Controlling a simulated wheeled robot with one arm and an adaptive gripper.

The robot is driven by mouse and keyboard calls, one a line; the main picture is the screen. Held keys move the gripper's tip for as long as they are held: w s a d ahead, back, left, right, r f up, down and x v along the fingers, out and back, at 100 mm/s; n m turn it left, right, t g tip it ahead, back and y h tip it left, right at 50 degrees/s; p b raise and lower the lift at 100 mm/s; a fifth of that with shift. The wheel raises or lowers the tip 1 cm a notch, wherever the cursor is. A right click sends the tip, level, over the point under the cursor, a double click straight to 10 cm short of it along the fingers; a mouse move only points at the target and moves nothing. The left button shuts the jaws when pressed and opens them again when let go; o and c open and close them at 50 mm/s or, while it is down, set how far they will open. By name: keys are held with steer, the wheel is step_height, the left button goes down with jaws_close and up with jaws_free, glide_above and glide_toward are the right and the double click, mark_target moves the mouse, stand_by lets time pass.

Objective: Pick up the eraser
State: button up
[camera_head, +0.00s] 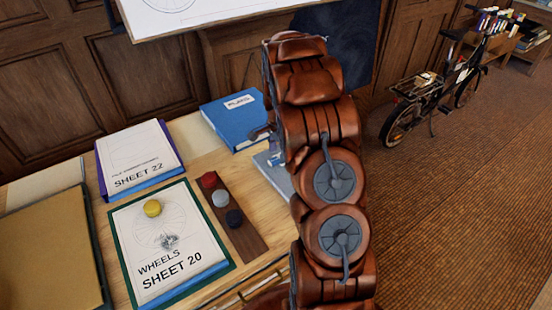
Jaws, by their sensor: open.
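No object can be named as the eraser with certainty. A small blue and pale thing (275,158) shows at the left edge of my arm, on or beside a grey-blue flat book (277,178); it may be the eraser, partly hidden. My arm rises through the middle and covers much of that area. Only a small grey part of my gripper (262,132) seems to show, left of the arm and just above the small thing. The jaws are open, with nothing visibly held; the rest of the gripper is hidden.
The wooden desk (199,145) holds a blue binder (235,120), Sheet 22 (138,158), Sheet 20 (165,262) with a yellow knob and a crumpled grey lump, and a brown strip (236,228) with round pieces. A tilted board hangs above; a bicycle (430,95) stands right.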

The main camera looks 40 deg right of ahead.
steer(key=shift+f, duration=1)
jaws_close()
steer(key=shift+r+b, duration=0.75)
steer(key=shift+r, duration=0.85)
steer(key=shift+s+a+r, duration=0.15)
steer(key=shift+s+r, duration=0.05)
steer(key=s+a+r+b, duration=0.1)
steer(key=s+a+b, duration=0.3)
steer(key=s, duration=1)
steer(key=a, duration=0.3)
steer(key=shift+r, duration=0.2)
